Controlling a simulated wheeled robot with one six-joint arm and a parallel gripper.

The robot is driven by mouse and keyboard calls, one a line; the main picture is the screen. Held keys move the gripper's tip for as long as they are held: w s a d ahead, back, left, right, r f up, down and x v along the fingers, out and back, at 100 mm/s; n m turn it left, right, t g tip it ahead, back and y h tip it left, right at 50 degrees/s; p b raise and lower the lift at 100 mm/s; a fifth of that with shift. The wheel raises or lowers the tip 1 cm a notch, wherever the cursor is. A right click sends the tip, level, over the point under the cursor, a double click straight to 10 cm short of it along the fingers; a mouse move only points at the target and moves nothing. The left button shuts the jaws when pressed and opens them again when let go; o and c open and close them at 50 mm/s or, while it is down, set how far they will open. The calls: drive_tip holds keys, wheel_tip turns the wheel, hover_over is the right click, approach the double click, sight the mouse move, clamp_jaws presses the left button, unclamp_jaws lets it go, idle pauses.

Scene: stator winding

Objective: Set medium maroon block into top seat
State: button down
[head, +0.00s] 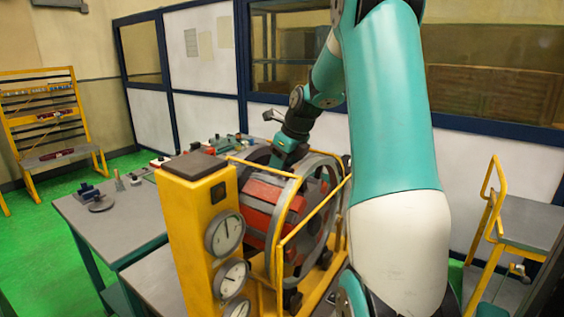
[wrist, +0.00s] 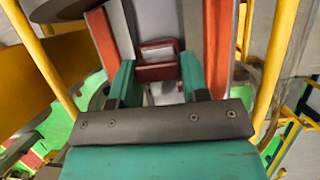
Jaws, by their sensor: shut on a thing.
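My gripper (wrist: 158,78) has its two teal fingers closed on the sides of a small maroon block (wrist: 157,72), seen between the fingertips in the wrist view. In the head view my gripper (head: 289,150) points down at the top of the round stator (head: 262,222), inside its yellow frame. Red strips (wrist: 217,35) run along the stator, with a pale gap between them where the block is. The block is hidden in the head view. I cannot tell whether it touches the bottom of the seat.
Yellow rails (head: 293,218) flank the stator. A yellow gauge post (head: 198,225) stands in front of it. A grey bench (head: 112,225) with small tools is at the left. A yellow rack (head: 50,115) stands far left, with green floor between.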

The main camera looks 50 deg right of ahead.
drive_tip(key=shift+f, duration=0.2)
idle(0.5)
drive_tip(key=c, duration=0.5)
unclamp_jaws()
drive_tip(key=shift+f, duration=0.1)
drive_tip(key=v, duration=1.7)
drive_tip(key=shift+s+r, duration=0.1)
drive_tip(key=shift+r, duration=0.15)
